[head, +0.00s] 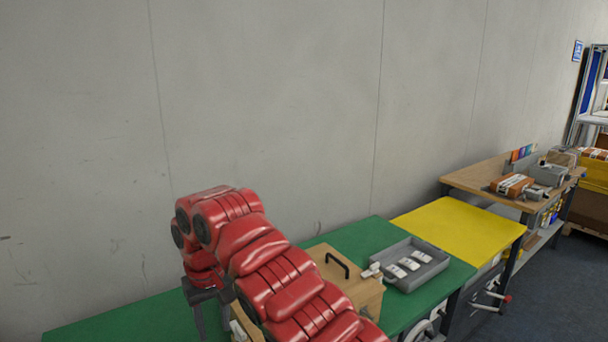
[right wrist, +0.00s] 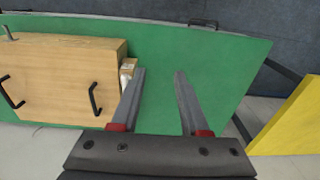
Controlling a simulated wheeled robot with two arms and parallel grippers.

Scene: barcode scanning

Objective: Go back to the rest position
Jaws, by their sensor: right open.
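My right arm, red and jointed, reaches across the lower middle of the head view. Its gripper (head: 212,322) points down over the green table (head: 120,318), partly cut off by the lower edge. In the right wrist view the two grey fingers of the right gripper (right wrist: 160,75) stand apart with nothing between them, only green tabletop behind. A wooden box (right wrist: 65,82) with black handles lies to the left of the fingers. My left gripper is not in view.
In the head view the wooden box (head: 340,271) stands partly behind my arm. A grey tray (head: 432,268) with several white items sits beside it. A yellow table (head: 465,232) and a wooden desk (head: 470,178) stand further right. A grey wall is behind.

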